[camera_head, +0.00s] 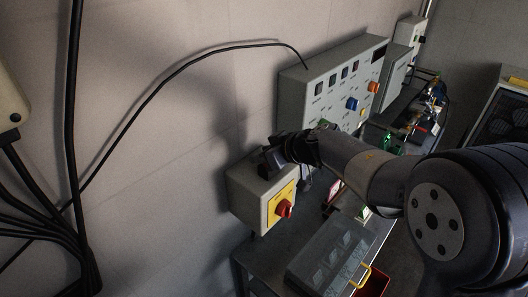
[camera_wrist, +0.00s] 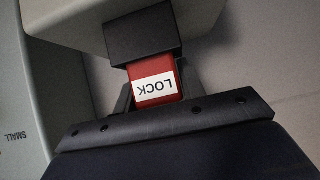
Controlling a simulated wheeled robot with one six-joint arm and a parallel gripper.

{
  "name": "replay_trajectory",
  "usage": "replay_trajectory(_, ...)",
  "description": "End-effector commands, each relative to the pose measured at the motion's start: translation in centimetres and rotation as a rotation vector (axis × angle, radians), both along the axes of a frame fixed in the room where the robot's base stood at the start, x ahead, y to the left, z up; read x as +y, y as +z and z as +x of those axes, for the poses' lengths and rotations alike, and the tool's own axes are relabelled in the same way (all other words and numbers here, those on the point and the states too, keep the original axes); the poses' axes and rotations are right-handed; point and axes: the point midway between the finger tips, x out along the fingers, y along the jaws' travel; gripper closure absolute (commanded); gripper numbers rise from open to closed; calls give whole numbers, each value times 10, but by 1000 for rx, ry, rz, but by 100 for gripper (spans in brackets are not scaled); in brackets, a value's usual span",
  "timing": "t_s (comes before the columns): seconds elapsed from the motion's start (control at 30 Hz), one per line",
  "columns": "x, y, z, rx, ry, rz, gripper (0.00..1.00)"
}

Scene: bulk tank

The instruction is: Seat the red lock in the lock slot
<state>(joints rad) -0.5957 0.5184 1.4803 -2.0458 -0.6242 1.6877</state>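The red lock (camera_wrist: 154,82) has a white LOCK label, upside down in the wrist view. Its far end meets a black block (camera_wrist: 142,34) on the side of a pale grey box (camera_wrist: 205,14); how deep it sits is hidden. My gripper (camera_wrist: 156,92) has its dark fingers close against both sides of the lock and looks shut on it. In the head view my gripper (camera_head: 272,158) is at the top of a grey wall box (camera_head: 246,196) with a red knob (camera_head: 284,209) on a yellow plate. The lock and slot are hidden there.
A larger control panel (camera_head: 330,88) with blue and orange knobs is on the wall beyond. A bench below holds a clear-lidded case (camera_head: 322,262) with a yellow handle (camera_head: 362,277). A red bin (camera_head: 374,284) is at the bottom. Cables hang along the left wall.

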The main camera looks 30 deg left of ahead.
Motion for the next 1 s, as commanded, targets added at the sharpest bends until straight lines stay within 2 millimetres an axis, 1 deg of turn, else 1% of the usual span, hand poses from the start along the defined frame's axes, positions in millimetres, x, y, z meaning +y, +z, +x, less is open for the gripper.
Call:
replay_trajectory(0.03, 0, 1, 0, 0, 0, 1, 57)
replay_trajectory(0.27, 0, 0, 0, 0, 0, 0, 39)
replay_trajectory(0.57, -3, 2, -1, 1, -1, 0, 39)
replay_trajectory(0.67, -11, 9, -3, 0, -1, 1, 39)
replay_trajectory(0.73, -20, 16, -5, -1, -2, 2, 39)
replay_trajectory(1.0, -61, 47, -17, -4, -3, 1, 39)
